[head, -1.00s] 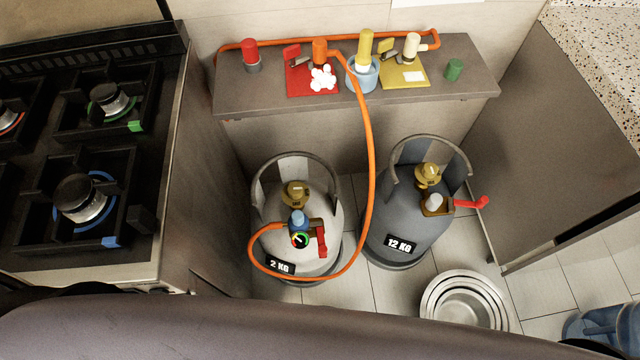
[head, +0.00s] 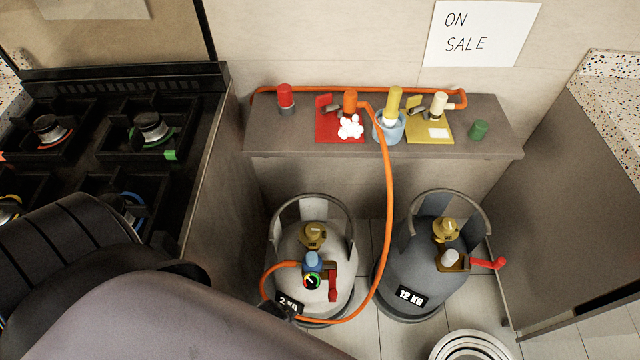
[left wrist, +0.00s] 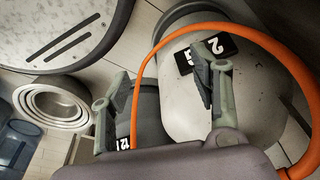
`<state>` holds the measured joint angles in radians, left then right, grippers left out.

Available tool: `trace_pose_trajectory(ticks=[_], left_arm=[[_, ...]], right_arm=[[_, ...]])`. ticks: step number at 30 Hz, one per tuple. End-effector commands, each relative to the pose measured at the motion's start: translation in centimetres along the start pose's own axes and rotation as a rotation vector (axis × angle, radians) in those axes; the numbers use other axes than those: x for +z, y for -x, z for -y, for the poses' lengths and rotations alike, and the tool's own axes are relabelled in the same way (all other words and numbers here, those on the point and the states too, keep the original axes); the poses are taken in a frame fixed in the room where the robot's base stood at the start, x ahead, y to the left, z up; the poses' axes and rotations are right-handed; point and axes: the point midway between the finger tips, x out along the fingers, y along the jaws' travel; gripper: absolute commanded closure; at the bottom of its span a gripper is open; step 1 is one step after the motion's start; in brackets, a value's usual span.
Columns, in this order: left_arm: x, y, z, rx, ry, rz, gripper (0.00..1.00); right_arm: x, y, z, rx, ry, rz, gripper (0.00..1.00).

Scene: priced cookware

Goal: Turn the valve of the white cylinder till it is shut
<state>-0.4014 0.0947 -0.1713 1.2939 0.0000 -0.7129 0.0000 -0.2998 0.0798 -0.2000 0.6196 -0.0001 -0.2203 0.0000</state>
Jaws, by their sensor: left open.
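The white cylinder (head: 325,305) marked 2 KG stands on the floor under the shelf. On top it has a brass fitting (head: 313,235), a blue cap (head: 313,260), a round gauge (head: 312,281) and a red lever (head: 332,288) pointing toward me. An orange hose (head: 388,190) runs from this fitting. My left arm covers the lower left of the head view, and its gripper is mostly hidden there, near the label. In the left wrist view my left gripper (left wrist: 158,75) is open and empty, in front of the white cylinder (left wrist: 250,75) and hose (left wrist: 145,70). My right gripper is out of view.
A grey 12 KG cylinder (head: 415,285) with a red lever (head: 488,263) stands close on the right. The stove (head: 150,200) is left, a shelf (head: 300,140) with small items behind. Metal bowls (head: 470,346) sit on the floor in front; a grey panel (head: 570,210) stands right.

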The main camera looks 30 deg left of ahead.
Motion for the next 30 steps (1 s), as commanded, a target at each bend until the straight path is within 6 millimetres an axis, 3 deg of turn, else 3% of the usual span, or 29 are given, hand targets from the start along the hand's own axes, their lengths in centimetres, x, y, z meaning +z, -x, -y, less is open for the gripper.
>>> trace_pose_trajectory(ticks=[9,17,21,24,30], left_arm=[[-7.9,12.1,0.8,-0.011,0.019,-0.058,0.43],[-11.7,20.5,2.5,-0.041,0.066,-0.083,0.43],[-14.1,24.9,4.8,-0.081,0.144,-0.088,0.43],[-15.8,26.6,7.1,-0.116,0.237,-0.075,0.43],[-18.6,27.3,10.6,-0.152,0.422,-0.031,0.43]], right_arm=[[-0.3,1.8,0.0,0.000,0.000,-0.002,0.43],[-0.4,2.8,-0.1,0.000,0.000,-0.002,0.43],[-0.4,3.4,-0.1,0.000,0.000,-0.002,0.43],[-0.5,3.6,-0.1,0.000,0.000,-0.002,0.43],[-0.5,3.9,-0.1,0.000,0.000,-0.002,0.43]])
